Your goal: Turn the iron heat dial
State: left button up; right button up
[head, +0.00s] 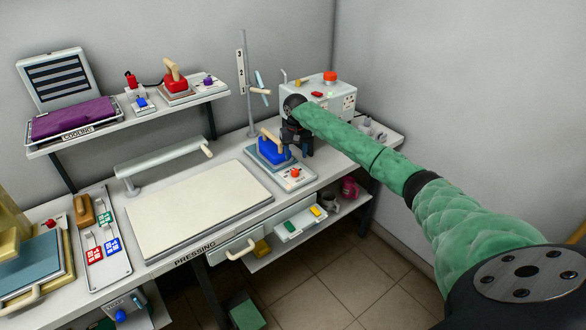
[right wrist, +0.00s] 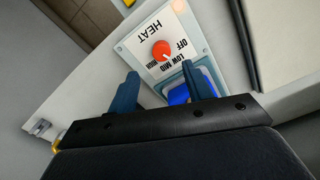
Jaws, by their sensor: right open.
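The red heat dial (head: 296,172) sits on a small white panel (head: 303,180) in front of the blue iron (head: 268,150) on the pressing table. In the right wrist view the dial (right wrist: 162,50) shows beside the words HEAT, OFF, LOW, MID and HIGH; its exact setting is too small to tell. My right gripper (head: 300,152) is beside the iron, behind the dial in the head view. In the right wrist view its two dark blue fingers (right wrist: 160,72) are apart and empty, with the dial beyond the tips. Part of the blue iron (right wrist: 178,95) shows by one finger.
A white pressing board (head: 200,207) lies left of the iron. A grey box with a red button (head: 330,77) stands behind my right arm. An upright pole (head: 247,85) rises behind the iron. A shelf (head: 140,112) holds a red iron (head: 175,83) and purple cloth (head: 73,117).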

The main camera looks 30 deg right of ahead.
aim_at(295, 170)
jog(key=shift+w+a+f+p, duration=0.15)
jog(key=shift+f+p, duration=0.25)
jog(key=shift+f, duration=0.6)
pick_arm(q)
jog(key=shift+t, duration=0.3)
jog(key=shift+s+a+f+p, duration=0.15)
jog(key=shift+a+f+p, duration=0.25)
jog(key=shift+f, duration=0.45)
jog(key=shift+s+a+f+p, duration=0.15)
jog(key=shift+a+f, duration=0.4)
jog(key=shift+f, duration=0.3)
jog(key=shift+s+a+f+p, duration=0.1)
jog(key=shift+a+f+p, duration=0.3)
jog(key=shift+f, duration=0.45)
pick_arm(e)
jog(key=shift+f, duration=2.85)
pick_arm(q)
jog(key=shift+a, duration=0.1)
pick_arm(e)
jog(key=c, duration=1)
jog(key=shift+o, duration=0.2)
